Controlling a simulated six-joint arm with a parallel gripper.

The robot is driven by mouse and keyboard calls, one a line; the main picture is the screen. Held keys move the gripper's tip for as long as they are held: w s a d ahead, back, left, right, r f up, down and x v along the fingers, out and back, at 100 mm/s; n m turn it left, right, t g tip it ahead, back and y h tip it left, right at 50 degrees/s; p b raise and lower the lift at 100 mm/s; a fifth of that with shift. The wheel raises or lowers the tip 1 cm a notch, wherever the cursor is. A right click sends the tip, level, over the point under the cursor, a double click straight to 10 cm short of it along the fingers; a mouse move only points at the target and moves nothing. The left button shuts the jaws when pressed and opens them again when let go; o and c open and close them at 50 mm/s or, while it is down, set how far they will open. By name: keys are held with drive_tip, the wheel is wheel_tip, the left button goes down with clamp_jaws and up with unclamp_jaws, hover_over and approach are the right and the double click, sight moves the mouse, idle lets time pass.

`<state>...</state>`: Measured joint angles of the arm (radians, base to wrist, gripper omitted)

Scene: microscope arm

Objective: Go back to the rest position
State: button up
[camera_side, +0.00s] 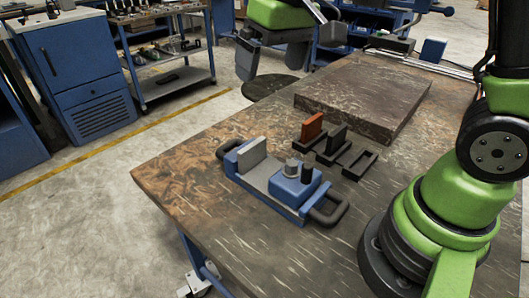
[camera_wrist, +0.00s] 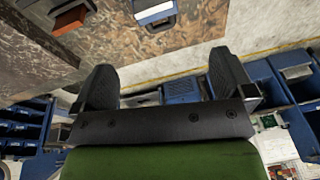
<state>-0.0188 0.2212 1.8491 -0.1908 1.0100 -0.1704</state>
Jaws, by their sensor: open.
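My gripper (camera_side: 290,52) hangs at the top of the side view, beyond the far left edge of the table and well apart from the objects. In the wrist view its two dark fingers (camera_wrist: 160,64) are spread wide with nothing between them. A blue fixture (camera_side: 299,190) with black handles and an upright light grey plate (camera_side: 252,154) stands on the table. Part of it shows at the top of the wrist view (camera_wrist: 154,11). Beside it are dark holders, one with an orange block (camera_side: 312,128), one with a dark block (camera_side: 336,137), and one empty (camera_side: 360,164).
The worn brown table (camera_side: 190,180) bears a raised dark slab (camera_side: 365,92) at its back. Blue cabinets (camera_side: 80,70) and a cart (camera_side: 172,75) stand across the floor at left. The air around my gripper looks clear.

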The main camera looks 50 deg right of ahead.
drive_tip(key=s+a+r+m+t+y, duration=0.1)
drive_tip(key=s+r+t, duration=0.4)
drive_tip(key=s, duration=1.1)
drive_tip(key=shift+r+m, duration=0.15)
drive_tip(key=shift+m, duration=0.65)
